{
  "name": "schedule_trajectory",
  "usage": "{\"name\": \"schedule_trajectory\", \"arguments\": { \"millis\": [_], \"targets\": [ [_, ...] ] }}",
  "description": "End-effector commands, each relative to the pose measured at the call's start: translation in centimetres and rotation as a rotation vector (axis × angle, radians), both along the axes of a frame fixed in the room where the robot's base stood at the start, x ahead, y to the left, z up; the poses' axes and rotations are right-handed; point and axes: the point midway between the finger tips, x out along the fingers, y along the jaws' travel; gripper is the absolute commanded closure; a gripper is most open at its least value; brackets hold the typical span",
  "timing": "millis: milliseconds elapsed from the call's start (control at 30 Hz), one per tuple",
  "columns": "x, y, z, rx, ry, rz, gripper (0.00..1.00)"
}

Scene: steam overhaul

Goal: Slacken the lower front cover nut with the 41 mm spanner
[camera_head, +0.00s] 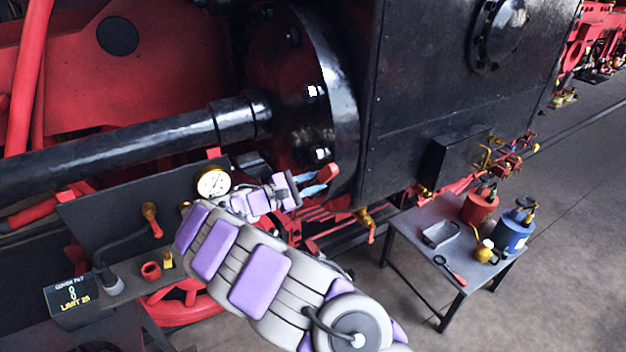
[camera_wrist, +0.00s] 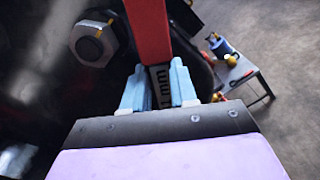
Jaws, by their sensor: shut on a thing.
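My gripper (camera_head: 314,184) is shut on the spanner (camera_wrist: 150,28), with its light blue fingers (camera_wrist: 158,88) on either side of the handle. The spanner has a red shaft and a dark label where "mm" is readable; its red part (camera_head: 329,172) also shows in the head view. The spanner's jaw is out of the wrist view, so I cannot tell whether it is on a nut. The lower front cover nut (camera_head: 320,154) is a bright hex on the black round cover, just above my gripper. A hex nut (camera_wrist: 94,43) shows left of the shaft in the wrist view, apart from it.
Another nut (camera_head: 313,91) is higher on the cover. A thick black rod (camera_head: 130,150) runs left. A pressure gauge (camera_head: 213,181) and a display reading 8, limit 25 (camera_head: 72,293) stand left. A side table (camera_head: 410,228) with cans stands right, with open floor beyond.

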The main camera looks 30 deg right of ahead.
Motion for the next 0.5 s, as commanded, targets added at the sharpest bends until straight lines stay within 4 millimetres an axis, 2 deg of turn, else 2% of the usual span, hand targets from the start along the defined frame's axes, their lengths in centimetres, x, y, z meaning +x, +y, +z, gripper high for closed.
{"name": "schedule_trajectory", "arguments": {
  "millis": [500],
  "targets": [
    [-0.21, 0.00, -0.22, -0.004, -0.034, 0.001, 1.00]
  ]
}}
